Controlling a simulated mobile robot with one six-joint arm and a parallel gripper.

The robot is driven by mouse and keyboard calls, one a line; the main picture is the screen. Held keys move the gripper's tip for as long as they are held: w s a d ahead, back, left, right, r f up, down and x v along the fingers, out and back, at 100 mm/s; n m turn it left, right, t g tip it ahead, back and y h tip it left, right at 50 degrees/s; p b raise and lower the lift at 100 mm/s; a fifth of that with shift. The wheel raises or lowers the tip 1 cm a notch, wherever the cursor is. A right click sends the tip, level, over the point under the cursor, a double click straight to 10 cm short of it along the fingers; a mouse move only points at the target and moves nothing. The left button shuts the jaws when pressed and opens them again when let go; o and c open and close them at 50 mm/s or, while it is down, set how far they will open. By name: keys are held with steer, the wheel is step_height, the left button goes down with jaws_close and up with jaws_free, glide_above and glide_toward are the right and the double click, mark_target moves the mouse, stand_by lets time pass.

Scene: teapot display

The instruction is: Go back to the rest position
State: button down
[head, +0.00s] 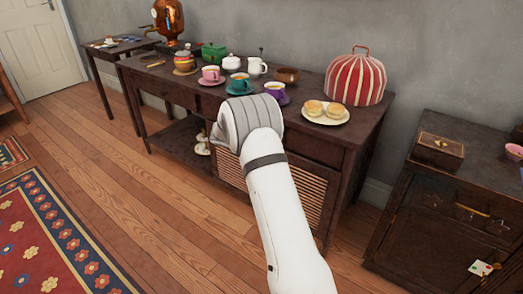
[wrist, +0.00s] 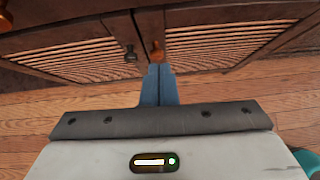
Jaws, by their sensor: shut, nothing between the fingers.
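My gripper (wrist: 160,72) shows in the wrist view with its two blue-grey fingers together and nothing between them. It points toward the slatted cabinet doors (wrist: 225,45), below the top of the dark wooden sideboard. A dark knob (wrist: 130,53) and an orange-brown knob (wrist: 156,50) show near the fingertips; I cannot tell how far off they are. In the head view my white arm reaches up to the front of the sideboard (head: 345,150), and its grey wrist hides the gripper.
On the sideboard stand a striped tea cosy (head: 355,80), a plate of buns (head: 341,118), a purple cup (head: 274,88), a teal cup (head: 239,82) and a pink cup (head: 211,73). A dark cabinet (head: 420,205) is at the right.

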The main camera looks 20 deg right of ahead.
steer(key=a+r+n+t+y+p, duration=0.1)
steer(key=a+r+n+t+p, duration=0.15)
steer(key=r, duration=0.45)
steer(key=s+a+r+n+t+y+p, duration=0.1)
steer(key=a+r+n+p, duration=0.1)
steer(key=r+n, duration=0.35)
steer(key=a+r+n+t+y+p, duration=0.1)
steer(key=a+r+n+t+p, duration=0.1)
steer(key=r, duration=0.6)
steer(key=s+a+r+n+t+y+p, duration=0.1)
steer(key=s+a+r+n+y+p, duration=0.15)
steer(key=r+n, duration=0.35)
steer(key=s+a+r+n+y+p, duration=0.2)
steer(key=s+a+r+n+p, duration=0.15)
steer(key=r+n, duration=0.35)
steer(key=s+a+r+n+g+y+p, duration=0.2)
steer(key=s+a+r+n+p, duration=0.1)
steer(key=s+n, duration=0.55)
steer(key=s+a+r+n+g+y+p, duration=0.15)
steer(key=s+a+r+n+p, duration=0.35)
steer(key=s, duration=0.6)
steer(key=s+d+n+g+h+p, duration=0.1)
steer(key=s+d+n+g, duration=0.1)
steer(key=s+n, duration=0.3)
steer(key=s+d+f+n+g+h+p, duration=0.1)
steer(key=s+d+n, duration=0.4)
steer(key=s, duration=0.9)
steer(key=shift+s+d+f+n+g+h+p, duration=0.15)
steer(key=shift+d+f+n+g+h+p, duration=0.1)
steer(key=shift+n+g+h+p, duration=0.6)
